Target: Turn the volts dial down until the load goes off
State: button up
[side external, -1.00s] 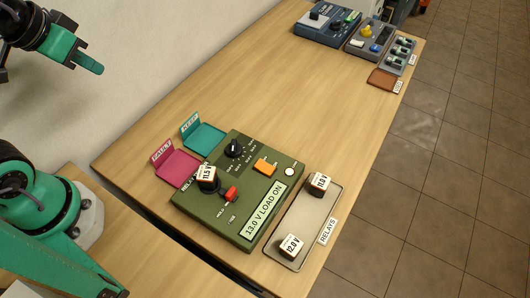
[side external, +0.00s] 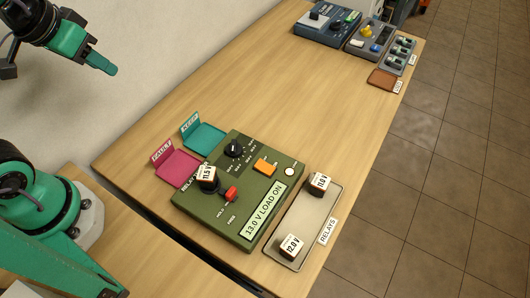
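The green tester box (side external: 190,204) stands on the bench. Its black dial (side external: 234,149) sits at the back of the panel with small markings around it; I take it to be the volts dial. The display (side external: 265,211) reads "13.0 V LOAD ON". A relay marked 11.5 V (side external: 207,178) is seated on the panel's left side. A red switch (side external: 231,193) and an orange rocker (side external: 265,167) are on the panel too. My gripper (side external: 108,68) is in the air at the upper left, well away from the dial. Its fingers overlap in this view, so their gap is unclear.
A relay tray (side external: 314,225) holds relays marked 11.0 (side external: 320,187) and 12.0 V (side external: 291,245). A pink FAULT tray (side external: 178,167) and teal KEEP tray (side external: 205,138) stand behind the box. Other devices (side external: 327,24) are at the far end. Mid-bench is clear.

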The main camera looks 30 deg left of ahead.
jog(key=w+d+f+n+g, duration=0.1)
jog(key=w+d+f+g, duration=0.1)
jog(key=w+d, duration=0.25)
jog(key=n+g, duration=0.3)
jog(key=n, duration=0.1)
send_near(233, 145)
jog(key=shift+w+a, duration=0.1)
jog(key=shift+w, duration=0.05)
jog(key=shift+d+f+n, duration=0.25)
jog(key=shift+f+n, duration=0.05)
jog(key=shift+f, duration=0.1)
jog(key=shift+f, duration=3.75)
jog(key=shift+c, duration=0.4)
grip_shut()
